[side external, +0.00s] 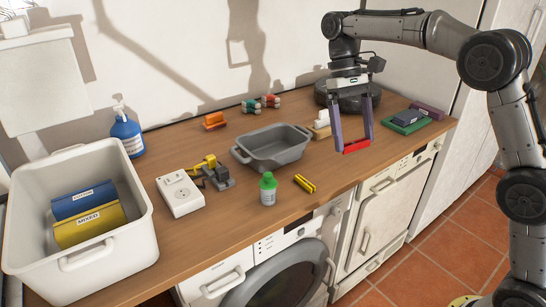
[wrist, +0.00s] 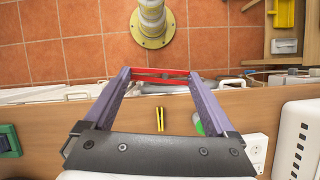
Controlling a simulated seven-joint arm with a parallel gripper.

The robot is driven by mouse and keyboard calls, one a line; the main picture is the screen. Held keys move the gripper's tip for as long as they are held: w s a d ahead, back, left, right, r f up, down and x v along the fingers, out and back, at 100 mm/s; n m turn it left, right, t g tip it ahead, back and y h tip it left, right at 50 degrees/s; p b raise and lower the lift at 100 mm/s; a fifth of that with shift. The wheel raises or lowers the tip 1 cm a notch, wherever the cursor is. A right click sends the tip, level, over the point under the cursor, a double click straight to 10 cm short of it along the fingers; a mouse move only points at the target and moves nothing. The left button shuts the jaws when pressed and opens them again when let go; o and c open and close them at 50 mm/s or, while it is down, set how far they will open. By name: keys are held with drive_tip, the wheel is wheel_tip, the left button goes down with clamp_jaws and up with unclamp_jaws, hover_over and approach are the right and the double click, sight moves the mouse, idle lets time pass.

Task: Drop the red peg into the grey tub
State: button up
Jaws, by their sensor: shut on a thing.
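The red peg (side external: 357,146) is held lengthwise between the fingertips of my gripper (side external: 356,147), above the worktop near its front edge. In the wrist view the peg (wrist: 160,76) spans the gap between the two purple fingers of my gripper (wrist: 158,76). The grey tub (side external: 284,158) stands on the worktop to the left of my gripper in the side view. It is open at the top, and its visible inside looks empty. I cannot make out the tub in the wrist view.
Near the tub are a green-capped bottle (side external: 268,190), a yellow piece (side external: 305,183), an orange block (side external: 214,121) and a white socket box (side external: 180,193). A white bin (side external: 100,262) stands at left. Floor tiles lie beyond the front edge.

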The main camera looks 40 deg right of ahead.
drive_tip(key=shift+w+f+m+y, duration=0.1)
drive_tip(key=shift+w+m+y, duration=0.3)
drive_tip(key=shift+m, duration=0.3)
drive_tip(key=m+t, duration=0.9)
drive_tip(key=m, duration=1.9)
hover_over(273, 148)
drive_tip(key=s+a, duration=0.3)
drive_tip(key=s, duration=0.3)
drive_tip(key=f, duration=1.3)
drive_tip(key=shift+w+d+f, duration=0.1)
drive_tip(key=shift+d, duration=0.15)
drive_tip(key=shift+w+f, duration=0.55)
drive_tip(key=shift+f, duration=1.55)
drive_tip(key=shift+f, duration=0.65)
